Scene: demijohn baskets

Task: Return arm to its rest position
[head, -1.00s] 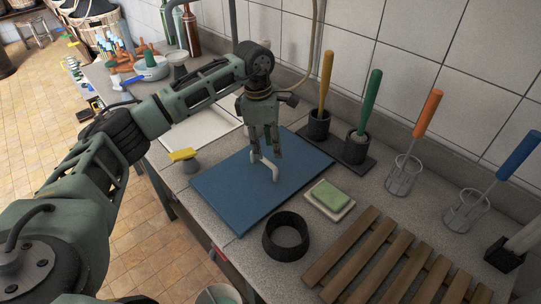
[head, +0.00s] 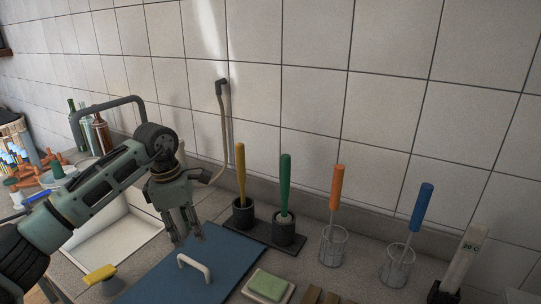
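My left arm comes in from the left, over the worktop, bent at the elbow. My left gripper (head: 188,238) points down with its fingers apart and nothing between them. It hangs above the far left part of the blue board (head: 222,258), beyond the board's white handle (head: 195,268) in the picture, and looks clear of it. My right arm and gripper do not show.
A white basin (head: 120,238) lies left, with a yellow-topped brush (head: 100,275) in front. Yellow-handled (head: 240,172) and green-handled (head: 285,185) tools stand in black cups to the right. A green block (head: 268,284) lies nearby. The tiled wall (head: 310,95) rises close behind.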

